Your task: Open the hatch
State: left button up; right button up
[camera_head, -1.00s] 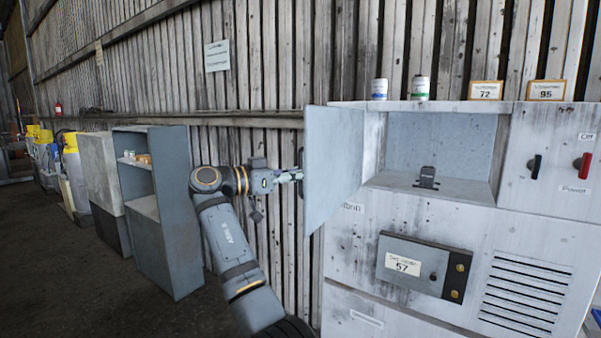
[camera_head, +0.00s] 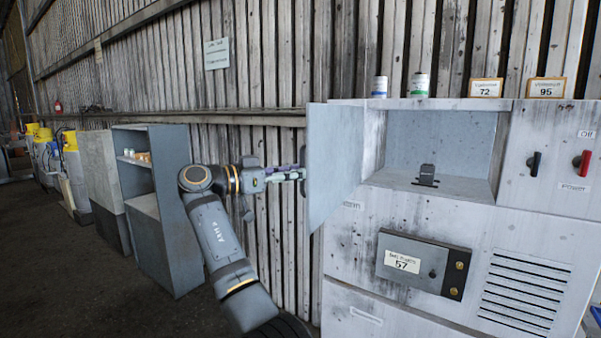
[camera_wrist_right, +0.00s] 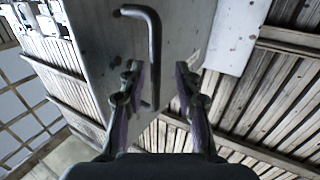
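The hatch (camera_head: 334,160) is a grey door standing wide open, hinged at the left side of the compartment in the worn white housing. Its handle (camera_wrist_right: 154,50), a dark bent bar, is on the outer face and shows in the right wrist view. My right gripper (camera_head: 301,174) is on the outer side of the hatch, left of it in the head view. In the right wrist view its two fingers (camera_wrist_right: 158,78) are apart, with the lower part of the handle between them and gaps showing on both sides. My left gripper is not in view.
The open compartment (camera_head: 440,140) holds a small dark fixture (camera_head: 427,175). Two cans and number signs stand on the housing top. A panel marked 57 (camera_head: 424,264) sits below. A grey shelf cabinet (camera_head: 160,205) stands left of my arm; a plank wall runs behind.

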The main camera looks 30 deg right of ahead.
jog(key=a, duration=1)
jog(key=shift+w+a, duration=0.3)
jog(key=shift+w, duration=0.15)
